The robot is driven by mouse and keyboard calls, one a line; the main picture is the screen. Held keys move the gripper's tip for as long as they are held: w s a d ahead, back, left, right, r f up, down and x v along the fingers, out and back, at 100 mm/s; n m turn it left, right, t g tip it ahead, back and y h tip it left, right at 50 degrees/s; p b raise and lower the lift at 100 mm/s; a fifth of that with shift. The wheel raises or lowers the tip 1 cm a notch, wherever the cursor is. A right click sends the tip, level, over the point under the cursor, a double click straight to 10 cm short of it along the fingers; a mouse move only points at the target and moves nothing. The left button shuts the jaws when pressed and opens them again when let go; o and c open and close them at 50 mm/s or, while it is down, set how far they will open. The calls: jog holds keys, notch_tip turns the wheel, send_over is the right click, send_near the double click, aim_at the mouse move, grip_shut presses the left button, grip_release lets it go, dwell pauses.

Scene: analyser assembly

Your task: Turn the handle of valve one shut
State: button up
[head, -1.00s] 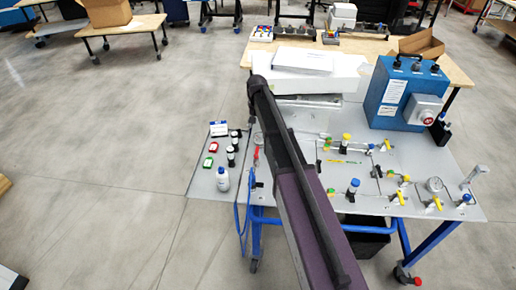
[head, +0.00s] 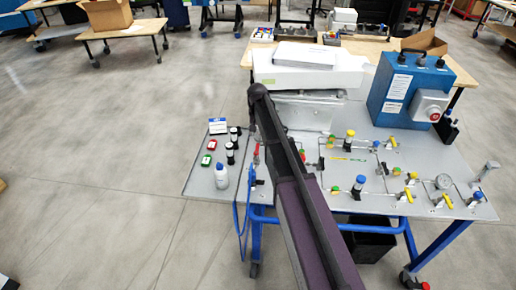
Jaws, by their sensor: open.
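The grey panel bench (head: 420,150) carries pipework with several valves. A red-handled part (head: 256,155) stands just left of my arm. I cannot read any label that tells which is valve one, nor how far any handle is turned. My dark arm crosses the middle of the bench and hides part of the pipework. My gripper is not visible; the arm's far end is hidden behind its own links.
A blue box with a red knob (head: 410,88) stands at the right back, beside a white instrument (head: 308,68). Open floor lies left of the bench.

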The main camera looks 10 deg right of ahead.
aim_at(258, 146)
jog(key=shift+d+f+b, duration=0.1)
jog(key=shift+f+b, duration=2.8)
jog(key=shift+f, duration=0.3)
jog(key=shift+c, duration=0.2)
grip_shut()
